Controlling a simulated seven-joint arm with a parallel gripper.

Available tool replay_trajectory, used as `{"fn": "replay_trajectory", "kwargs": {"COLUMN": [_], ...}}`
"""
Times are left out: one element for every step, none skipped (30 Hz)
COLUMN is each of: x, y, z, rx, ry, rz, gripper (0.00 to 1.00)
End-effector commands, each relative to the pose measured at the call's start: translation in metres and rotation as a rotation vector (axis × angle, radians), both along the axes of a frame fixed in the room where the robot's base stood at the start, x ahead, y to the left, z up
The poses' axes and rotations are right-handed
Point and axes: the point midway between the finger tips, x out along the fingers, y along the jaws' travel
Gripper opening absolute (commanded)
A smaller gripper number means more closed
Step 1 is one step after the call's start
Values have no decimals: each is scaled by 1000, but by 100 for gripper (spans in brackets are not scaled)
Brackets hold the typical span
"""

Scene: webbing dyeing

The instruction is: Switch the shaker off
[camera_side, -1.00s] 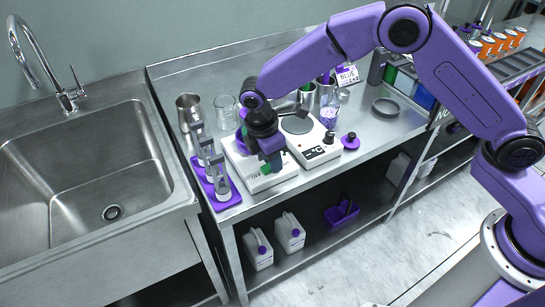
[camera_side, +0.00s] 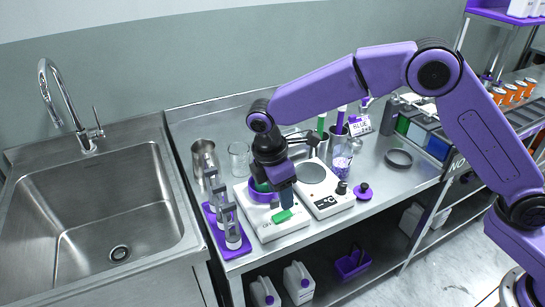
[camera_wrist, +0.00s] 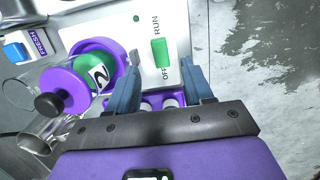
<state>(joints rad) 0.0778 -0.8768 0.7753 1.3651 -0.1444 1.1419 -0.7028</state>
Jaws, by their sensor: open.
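The shaker (camera_side: 262,222) is a white box on the steel bench. A purple round holder (camera_side: 262,192) sits on top. It also shows in the wrist view (camera_wrist: 119,60) around a green part marked 2. The green switch (camera_side: 282,216) is on its front part. In the wrist view the switch (camera_wrist: 160,52) lies between the printed words RUN and OFF; I cannot tell which side is pressed. My gripper (camera_side: 287,200) is open above the shaker's front, pointing down. In the wrist view its two blue fingers (camera_wrist: 160,66) stand either side of the switch, apparently apart from it.
A purple rack (camera_side: 228,240) with upright clear pieces stands close left of the shaker. A white hotplate-like device (camera_side: 330,204) is close right, with a purple knobbed piece (camera_side: 363,191) beyond. A metal jug (camera_side: 203,158) and glass beaker (camera_side: 239,158) stand behind. The sink (camera_side: 95,215) is left.

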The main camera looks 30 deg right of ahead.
Motion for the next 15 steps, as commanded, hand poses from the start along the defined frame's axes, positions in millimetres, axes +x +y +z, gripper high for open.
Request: {"fn": "replay_trajectory", "kwargs": {"x": [1, 1, 0, 1, 1, 1, 0, 1, 1, 1, 1, 0, 1, 1, 1], "y": [4, 5, 6, 7, 9, 10, 11, 12, 14, 15, 16, 17, 18, 18, 19], "z": [13, 19, 27, 33, 40, 48, 54, 60, 67, 72, 78, 84, 88, 92, 96], "rx": [5, 4, 4, 4, 4, 4, 3, 4, 3, 2, 3, 2, 2, 1, 1], "ry": [-5, -4, -3, -4, -4, -4, -4, -4, -3, -3, -4, -3, -3, -2, -2], "rz": [0, 0, 0, 0, 0, 0, 0, 0, 1, 1, 1, 1, 1, 0, 0], "gripper": [51, 51, 51, 51, 51, 51, 51, 51, 51, 51, 51, 51, 51, 51, 51]}}
